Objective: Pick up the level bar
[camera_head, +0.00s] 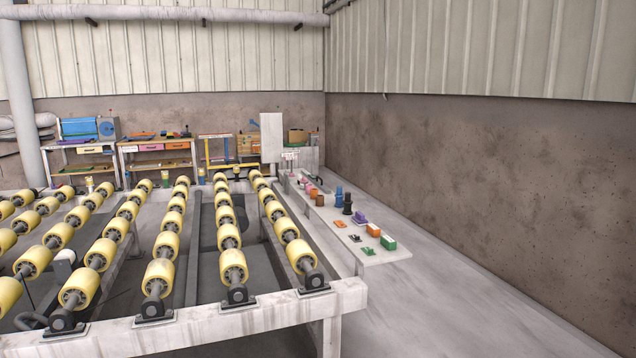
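I cannot make out for sure which item is the level bar. Several small items lie on a long pale stone slab (384,259) right of the roller table. Near its front end are a green block (388,243), an orange block (374,230), a purple piece (360,217) and a flat orange piece (340,224). Farther back, a black upright item (347,204) and a blue one (338,197) stand close together. A thin dark item near the slab's far end is too small to identify. My gripper is not in view.
A roller table with rows of yellow rollers (232,265) fills the left and middle. Workbenches (160,160) stand along the back wall. A bare concrete wall (480,180) runs along the right. The floor (440,310) between slab and wall is clear.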

